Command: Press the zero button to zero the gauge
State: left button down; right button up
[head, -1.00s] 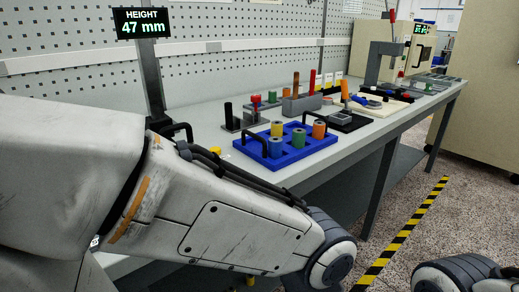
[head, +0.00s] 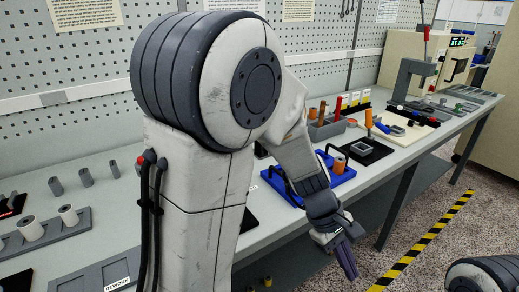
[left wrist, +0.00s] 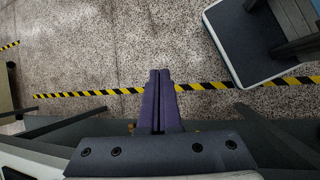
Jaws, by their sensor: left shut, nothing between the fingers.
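The height gauge with its display and the zero button do not show now; my left arm covers the middle of the head view. My left gripper (head: 347,262) hangs past the front edge of the bench, in front of the blue tray, with its fingers pointing down. In the left wrist view its purple fingers (left wrist: 157,78) are pressed together with nothing between them, over the speckled floor. Only a piece of my right arm shows at the lower right corner of the head view; its gripper is out of view.
The blue tray (head: 285,191) on the bench is partly hidden by my left arm. A grey rack with white spools (head: 68,215) stands at the left. A black fixture with an orange handle (head: 368,118) stands behind the tray. Striped tape (head: 418,240) marks the floor.

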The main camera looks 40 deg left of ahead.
pick_arm(q)
jog(key=w+a+r+n+t+p, duration=0.3)
jog(key=w+a+r+n+p, duration=0.25)
jog(key=a+n, duration=0.35)
jog(key=w+a+r+n+t+p, duration=0.3)
jog(key=w+a+r+n+p, duration=0.2)
jog(key=w+a+n+p, duration=0.3)
jog(key=s+a+n+t+y+p, duration=0.2)
jog(key=a+n+y+p, duration=0.2)
jog(key=a+n, duration=0.9)
jog(key=a+p, duration=0.2)
jog(key=a, duration=0.5)
jog(key=shift+r+t+p, duration=0.3)
jog(key=shift+r, duration=0.05)
pick_arm(e)
notch_tip(320, 180, up, 23)
jog(key=shift+f, duration=0.1)
pick_arm(q)
notch_tip(320, 180, down, 9)
jog(key=b, duration=0.7)
jog(key=shift+w+r, duration=0.1)
jog(key=shift+r, duration=0.05)
pick_arm(e)
notch_tip(320, 180, down, 7)
pick_arm(q)
jog(key=shift+b, duration=0.35)
pick_arm(e)
jog(key=shift+f, duration=0.25)
